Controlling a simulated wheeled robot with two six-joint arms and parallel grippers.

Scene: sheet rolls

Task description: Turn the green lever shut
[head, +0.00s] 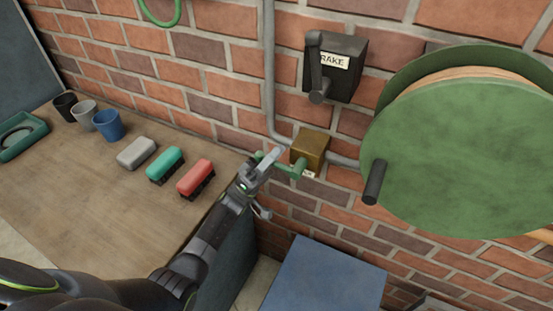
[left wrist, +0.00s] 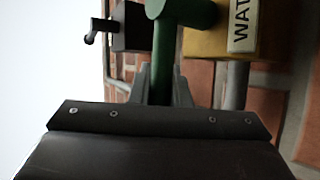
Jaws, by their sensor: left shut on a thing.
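The green lever (head: 298,170) sits on a brass-coloured valve box (head: 311,148) on the brick wall, in line with a grey pipe. My left gripper (head: 272,162) is shut on the lever in the head view. In the left wrist view the green lever (left wrist: 165,62) runs down between the two grey fingers (left wrist: 165,85). The valve box (left wrist: 215,43) there carries a white label (left wrist: 242,25) reading "WAT", the rest cut off. The lever's part between the fingers is partly hidden. My right gripper is not in view.
A black brake box (head: 335,67) with a handle is above the valve. A large green reel (head: 455,155) with a black crank (head: 374,182) stands close at right. The wooden table (head: 90,190) at left holds cups and brushes. A blue surface (head: 325,278) lies below.

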